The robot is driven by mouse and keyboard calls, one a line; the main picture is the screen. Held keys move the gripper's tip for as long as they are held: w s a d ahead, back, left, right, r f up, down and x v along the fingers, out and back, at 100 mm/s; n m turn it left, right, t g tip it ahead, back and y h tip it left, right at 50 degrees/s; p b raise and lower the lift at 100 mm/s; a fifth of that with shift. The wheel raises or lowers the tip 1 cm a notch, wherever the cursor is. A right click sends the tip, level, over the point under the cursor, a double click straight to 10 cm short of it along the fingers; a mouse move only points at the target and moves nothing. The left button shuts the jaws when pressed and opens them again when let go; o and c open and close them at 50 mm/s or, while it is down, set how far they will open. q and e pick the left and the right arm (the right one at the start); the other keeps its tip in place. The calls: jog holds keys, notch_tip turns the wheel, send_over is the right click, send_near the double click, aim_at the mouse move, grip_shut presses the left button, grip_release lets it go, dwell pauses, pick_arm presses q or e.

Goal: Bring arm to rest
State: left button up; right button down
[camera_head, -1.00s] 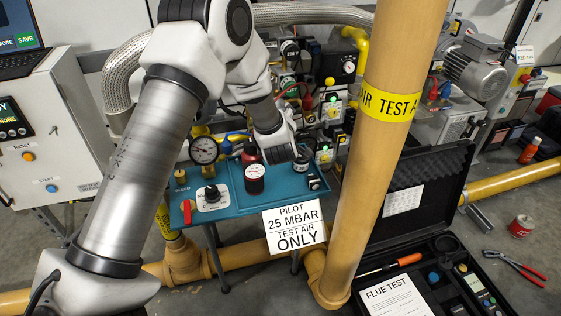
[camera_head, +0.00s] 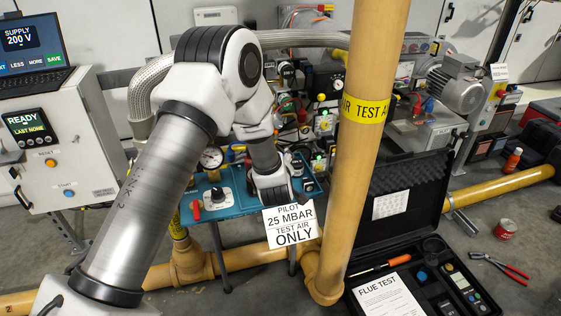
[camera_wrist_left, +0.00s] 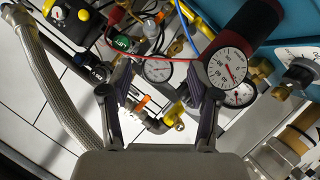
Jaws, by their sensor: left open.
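My left arm comes in from the left across the head view. Its gripper (camera_head: 272,190) is over the teal bench (camera_head: 226,212), pointing down, and its fingertips are hard to make out there. In the left wrist view the two fingers (camera_wrist_left: 162,98) stand apart with nothing gripped between them. A dark red and black cylinder with a white dial gauge (camera_wrist_left: 231,68) is beside the right finger, and I cannot tell whether they touch. A smaller gauge (camera_wrist_left: 158,69) and brass fittings show beyond the gap. My right gripper is not in view.
A tan vertical pipe (camera_head: 365,60) stands just right of the gripper. A white sign (camera_head: 290,224) hangs at the bench front. A cabinet (camera_head: 60,160) with a laptop is at left. An open black case (camera_head: 405,190) and red pliers (camera_head: 498,265) lie at right.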

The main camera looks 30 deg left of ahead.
pick_arm(q)
jog(key=shift+f, duration=0.1)
jog(key=s+d+f+m+g+h, duration=0.2)
jog(key=s+d+f+m, duration=0.1)
jog(key=s+f, duration=0.6)
jog(key=s+d+f+m+g+h, duration=0.1)
jog(key=s+d+f+m+g, duration=0.2)
jog(key=s+f, duration=0.6)
jog(key=s+d+f+m+g+h, duration=0.2)
jog(key=s+d+f+m+g, duration=0.15)
jog(key=s, duration=0.65)
jog(key=s+d+f+m+g+h, duration=0.25)
jog(key=s+d+m, duration=0.2)
jog(key=s, duration=0.65)
notch_tip(320, 180, up, 25)
jog(key=p, duration=2.5)
jog(key=shift+w+d+r+g+p, duration=0.15)
jog(key=shift+w+d+g+p, duration=0.1)
jog(key=shift+d+g+p, duration=0.05)
jog(key=shift+y, duration=0.25)
